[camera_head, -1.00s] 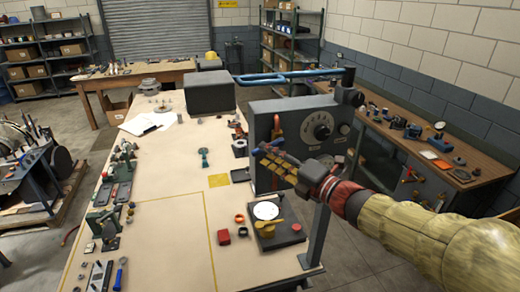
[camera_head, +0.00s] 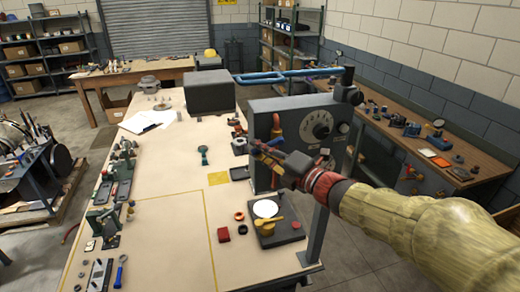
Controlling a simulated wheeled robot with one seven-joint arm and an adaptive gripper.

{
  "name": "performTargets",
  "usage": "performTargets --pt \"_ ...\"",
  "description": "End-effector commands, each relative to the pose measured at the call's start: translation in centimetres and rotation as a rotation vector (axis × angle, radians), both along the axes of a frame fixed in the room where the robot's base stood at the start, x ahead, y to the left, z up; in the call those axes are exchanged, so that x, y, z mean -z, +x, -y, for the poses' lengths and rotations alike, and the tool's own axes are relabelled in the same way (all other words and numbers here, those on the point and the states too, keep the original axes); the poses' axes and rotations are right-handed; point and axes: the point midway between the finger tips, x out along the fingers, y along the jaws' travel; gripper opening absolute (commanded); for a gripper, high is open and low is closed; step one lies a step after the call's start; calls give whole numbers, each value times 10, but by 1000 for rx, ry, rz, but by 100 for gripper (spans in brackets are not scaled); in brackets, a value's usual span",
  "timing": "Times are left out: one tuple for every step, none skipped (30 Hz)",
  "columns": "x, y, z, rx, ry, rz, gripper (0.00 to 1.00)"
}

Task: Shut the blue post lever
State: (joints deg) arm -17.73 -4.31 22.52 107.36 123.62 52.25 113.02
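A long blue lever (camera_head: 285,75) extends left from the top of a dark post (camera_head: 348,92) at the right edge of the workbench, above the dark grey panel. It lies roughly level in the picture. My gripper (camera_head: 262,156) is in front of the panel, clearly below the lever in the picture and apart from it. Its fingers are small and partly overlap the panel and coloured handles, so their opening is unclear. My arm comes in from the right.
The grey panel (camera_head: 292,112) carries a round dial (camera_head: 321,124) and an orange-red handle (camera_head: 276,127) close to my gripper. A dark box (camera_head: 209,92) stands behind, under the lever's left end. A scale (camera_head: 283,232) stands in front.

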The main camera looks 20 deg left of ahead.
Motion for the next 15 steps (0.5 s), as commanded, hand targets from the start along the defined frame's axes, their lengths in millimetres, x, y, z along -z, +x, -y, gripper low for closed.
performTargets --pt "0 0 0 0 0 0 9" --pt "0 0 0 0 0 0 7" --pt "0 0 0 0 0 0 5" --pt "0 0 0 0 0 0 3" --pt "0 0 0 0 0 0 2" --pt "0 0 0 0 0 0 0" --pt "0 0 0 0 0 0 0" --pt "0 0 0 0 0 0 0" --pt "0 0 0 0 0 0 0" --pt "0 0 0 0 0 0 0" --pt "0 0 0 0 0 0 0" --pt "0 0 0 0 0 0 0" --pt "0 0 0 0 0 0 0" --pt "0 0 0 0 0 0 0" --pt "0 0 0 0 0 0 0"
